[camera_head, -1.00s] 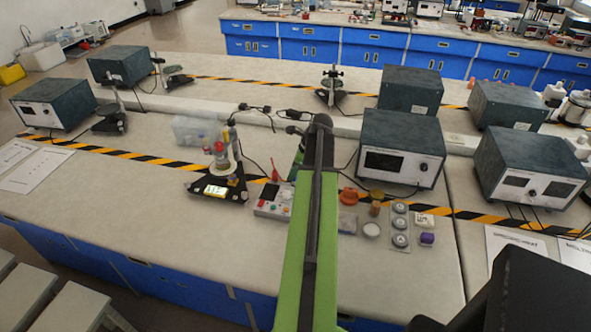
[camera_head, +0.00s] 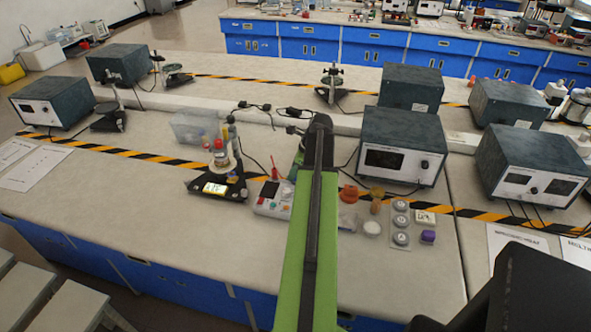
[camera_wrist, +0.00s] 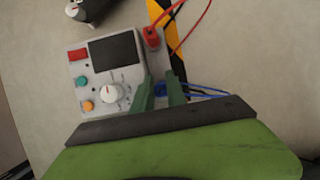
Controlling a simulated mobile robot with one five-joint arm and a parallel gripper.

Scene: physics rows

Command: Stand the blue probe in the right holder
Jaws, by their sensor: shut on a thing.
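The blue probe (camera_wrist: 160,91) shows in the wrist view as a small blue piece between the two green fingers of my gripper (camera_wrist: 160,91). My gripper is shut on it, at the lower right edge of a grey meter box (camera_wrist: 101,67). Blue leads run from it to the right. The fingers hide most of the probe, and I cannot tell whether its tip is in a holder. A red probe (camera_wrist: 151,38) with a red lead is at the box's upper right corner. In the head view the meter box (camera_head: 268,199) and red probe (camera_head: 274,172) show left of my arm, which hides the blue probe and my fingertips.
A black stand with a lit display (camera_head: 216,188) is left of the meter box.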

